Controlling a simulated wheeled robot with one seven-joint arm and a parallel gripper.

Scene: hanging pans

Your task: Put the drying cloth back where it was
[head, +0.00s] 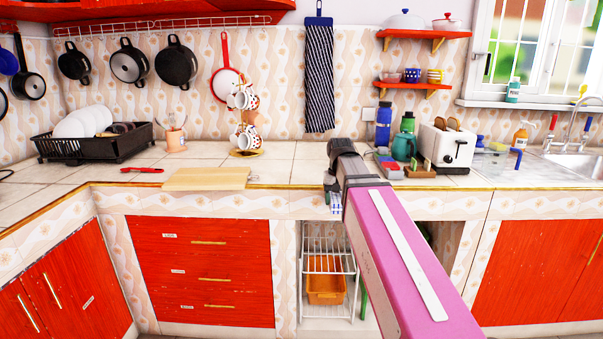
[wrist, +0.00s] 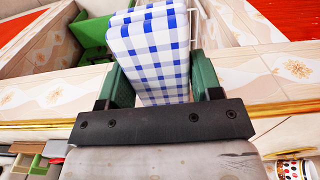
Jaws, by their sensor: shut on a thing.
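The drying cloth is blue and white checked and folded. In the wrist view the cloth (wrist: 150,45) sits between the green fingers of my gripper (wrist: 160,82), which is shut on it. In the head view a small part of the cloth (head: 336,209) shows below my gripper (head: 333,188), at the counter's front edge. My pink arm hides part of this area. A white wire rack (head: 328,240) stands below in the open bay under the counter. I cannot tell whether the cloth touches the rack.
An orange basket (head: 325,288) sits in the rack. The counter (head: 285,172) holds a cutting board (head: 206,179), a dish rack (head: 95,143) and a toaster (head: 448,147). A dark striped cloth (head: 319,80) hangs on the wall. Red drawers (head: 205,270) stand left of the bay.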

